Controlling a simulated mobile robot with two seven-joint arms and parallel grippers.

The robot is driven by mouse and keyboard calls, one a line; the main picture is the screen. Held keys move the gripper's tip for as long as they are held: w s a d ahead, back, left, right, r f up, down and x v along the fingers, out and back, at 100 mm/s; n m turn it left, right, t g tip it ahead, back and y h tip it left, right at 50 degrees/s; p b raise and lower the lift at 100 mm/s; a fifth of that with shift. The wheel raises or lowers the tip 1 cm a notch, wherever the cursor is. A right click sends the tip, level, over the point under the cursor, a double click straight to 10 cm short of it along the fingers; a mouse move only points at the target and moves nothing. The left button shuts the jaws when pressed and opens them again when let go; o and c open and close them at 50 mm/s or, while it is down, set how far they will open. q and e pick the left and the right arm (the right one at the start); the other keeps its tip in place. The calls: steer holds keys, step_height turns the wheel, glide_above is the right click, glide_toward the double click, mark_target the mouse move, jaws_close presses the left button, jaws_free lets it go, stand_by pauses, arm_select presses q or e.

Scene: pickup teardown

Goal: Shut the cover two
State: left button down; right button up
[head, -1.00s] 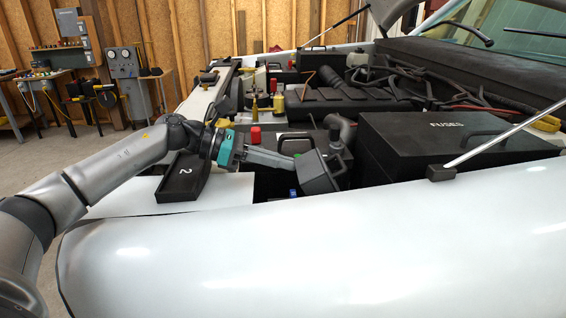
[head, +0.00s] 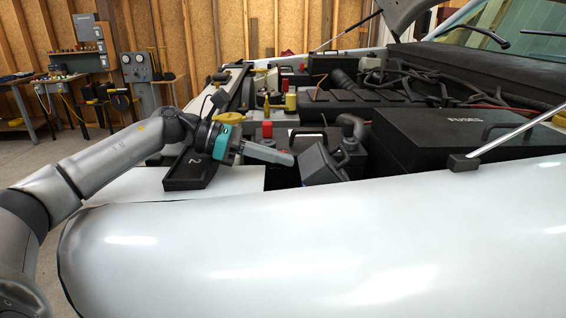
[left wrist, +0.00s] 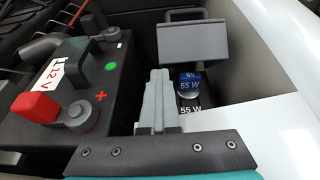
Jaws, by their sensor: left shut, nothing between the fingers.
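A dark grey flap with a handle (head: 324,165) stands raised and tilted in the engine bay, likely cover two, though no number shows on it. In the left wrist view the flap (left wrist: 192,44) stands at the far end of an open compartment (left wrist: 222,90). A blue-topped bulb marked 55 W (left wrist: 189,85) lies in it. My left gripper (head: 291,159) is shut and empty, its fingertips just left of the flap. In the left wrist view the fingers (left wrist: 158,76) point toward the flap, beside the bulb; contact cannot be told. My right gripper is not in view.
A black battery (left wrist: 75,85) with a red terminal cap borders the compartment. The black FUSES box (head: 420,146) and a prop rod (head: 510,132) are to the right.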

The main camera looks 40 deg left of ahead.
arm_select(q)
steer(key=shift+f, duration=0.35)
